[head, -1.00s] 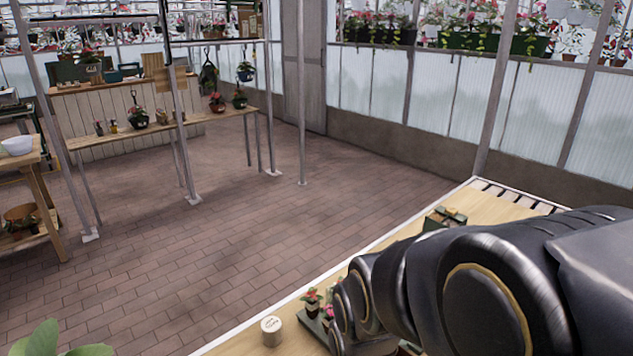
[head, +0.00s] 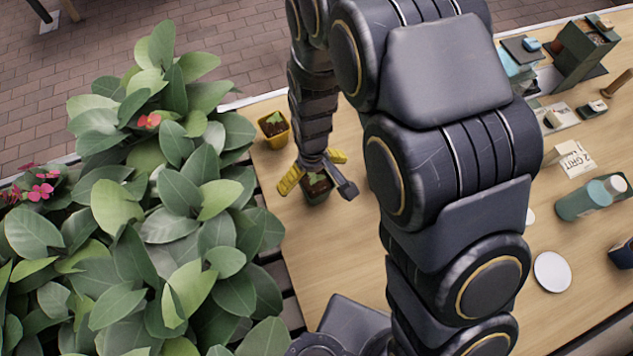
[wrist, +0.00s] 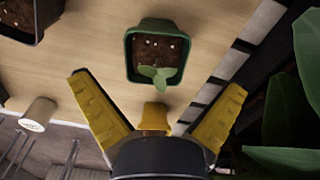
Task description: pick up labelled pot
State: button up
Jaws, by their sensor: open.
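A dark green square pot (head: 318,194) with soil and a small seedling stands on the wooden table near its left end. In the wrist view the same pot (wrist: 131,62) is ahead, between the spread yellow fingers, with pale specks on its soil. My gripper (head: 315,176) is open and empty above this pot; its fingers also show in the wrist view (wrist: 160,98). I cannot see a label on this pot. A yellow pot (head: 276,140) with a seedling stands just beyond it. Another dark pot (wrist: 37,38) is cut off at the wrist view's upper left.
Large leafy plants (head: 150,210) crowd the left, close to my gripper. A pale cylinder (wrist: 39,112) stands near the table edge. The wood around the pots is bare.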

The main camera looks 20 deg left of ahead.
aim_at(316, 181)
jog(key=f, duration=0.4)
jog(key=shift+d+f, duration=0.3)
jog(key=shift+w, duration=0.1)
jog(key=c, duration=1.2)
